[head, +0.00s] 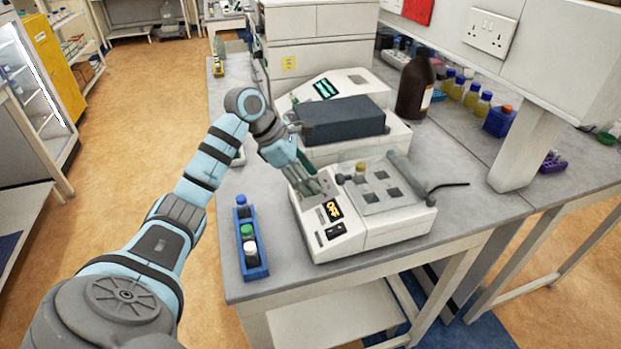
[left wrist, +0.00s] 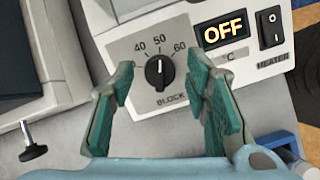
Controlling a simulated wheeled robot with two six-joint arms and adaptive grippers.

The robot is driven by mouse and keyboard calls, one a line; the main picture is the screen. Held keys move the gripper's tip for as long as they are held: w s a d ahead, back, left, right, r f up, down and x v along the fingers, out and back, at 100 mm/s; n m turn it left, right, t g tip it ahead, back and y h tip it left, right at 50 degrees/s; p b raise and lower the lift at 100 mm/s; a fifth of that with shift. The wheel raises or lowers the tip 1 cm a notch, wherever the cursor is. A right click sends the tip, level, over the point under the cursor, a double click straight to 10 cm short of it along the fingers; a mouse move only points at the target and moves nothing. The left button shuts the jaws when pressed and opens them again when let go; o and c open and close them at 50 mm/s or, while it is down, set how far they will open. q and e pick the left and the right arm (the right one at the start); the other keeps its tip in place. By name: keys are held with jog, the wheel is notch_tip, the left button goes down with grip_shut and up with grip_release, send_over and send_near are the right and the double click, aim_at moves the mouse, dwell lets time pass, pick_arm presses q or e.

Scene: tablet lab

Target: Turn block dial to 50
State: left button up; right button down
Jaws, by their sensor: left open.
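The block dial (left wrist: 159,72) is a round black knob on the white front panel of the heater block (head: 365,238), with the labels 40, 50 and 60 above it. In the left wrist view its white mark points up, toward the 50. My left gripper (head: 318,187) is at the front panel, its two teal-padded fingers (left wrist: 160,82) open on either side of the dial with a gap to it on both sides. In the head view the gripper hides the dial. My right gripper is not in view.
An orange OFF display (left wrist: 224,29) and a black heater switch (left wrist: 271,27) sit right of the dial. A blue rack (head: 252,262) with capped vials stands left of the heater block. Behind is another device with a dark block (head: 342,120). A brown bottle (head: 414,88) stands behind right.

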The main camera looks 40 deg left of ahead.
pick_arm(q)
jog(key=v, duration=1.1)
